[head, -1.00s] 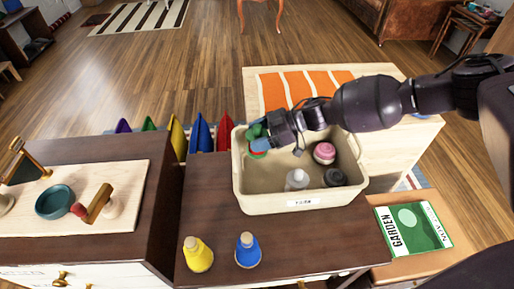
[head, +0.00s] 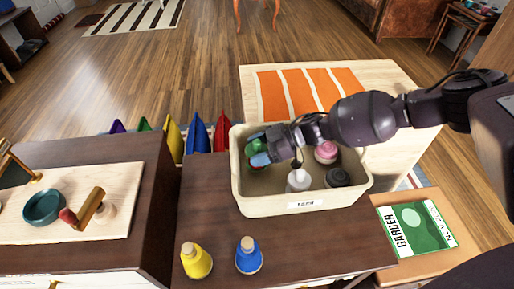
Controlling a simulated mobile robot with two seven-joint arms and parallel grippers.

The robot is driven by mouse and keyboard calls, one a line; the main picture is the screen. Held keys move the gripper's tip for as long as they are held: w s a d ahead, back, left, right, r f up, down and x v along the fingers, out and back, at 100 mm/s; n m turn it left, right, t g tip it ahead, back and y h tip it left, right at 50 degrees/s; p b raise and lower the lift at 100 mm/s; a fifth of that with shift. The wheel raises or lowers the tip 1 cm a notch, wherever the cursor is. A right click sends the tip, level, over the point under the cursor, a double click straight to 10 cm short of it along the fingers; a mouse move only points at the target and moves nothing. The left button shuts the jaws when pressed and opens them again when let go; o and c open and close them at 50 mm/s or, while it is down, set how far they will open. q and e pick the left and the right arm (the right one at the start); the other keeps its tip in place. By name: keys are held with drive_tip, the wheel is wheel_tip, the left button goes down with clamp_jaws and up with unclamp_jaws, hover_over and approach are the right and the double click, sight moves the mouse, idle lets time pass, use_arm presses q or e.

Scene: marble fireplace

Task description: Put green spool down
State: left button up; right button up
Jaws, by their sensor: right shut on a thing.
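The green spool (head: 255,145) is at the left end of a cream bin (head: 240,192). My right gripper (head: 258,152) reaches in from the right over the bin and is shut on the spool, partly hiding it. The spool is low, within the bin's walls; I cannot tell whether it touches the bin floor. A pink spool (head: 326,151), a white spool (head: 298,180) and a black spool (head: 338,177) stand in the bin. My left gripper is not in view.
A yellow spool (head: 196,261) and a blue spool (head: 248,256) stand on the dark tabletop (head: 215,220) in front of the bin. A green garden book (head: 417,228) lies at the right. A teal bowl (head: 44,206) sits on the pale board at the left.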

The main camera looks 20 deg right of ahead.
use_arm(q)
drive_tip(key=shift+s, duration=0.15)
use_arm(e)
drive_tip(key=shift+f, duration=0.15)
drive_tip(key=o, duration=1)
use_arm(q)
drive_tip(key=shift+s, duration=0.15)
use_arm(e)
drive_tip(key=shift+r, duration=0.35)
use_arm(q)
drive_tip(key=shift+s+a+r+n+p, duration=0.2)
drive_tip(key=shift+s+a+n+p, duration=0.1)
drive_tip(key=shift+p, duration=0.75)
use_arm(e)
drive_tip(key=shift+r+v, duration=0.1)
drive_tip(key=shift+v, duration=2.95)
drive_tip(key=shift+r+v, duration=0.15)
drive_tip(key=shift+v, duration=2.9)
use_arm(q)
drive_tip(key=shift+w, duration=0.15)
use_arm(e)
drive_tip(key=shift+w, duration=0.1)
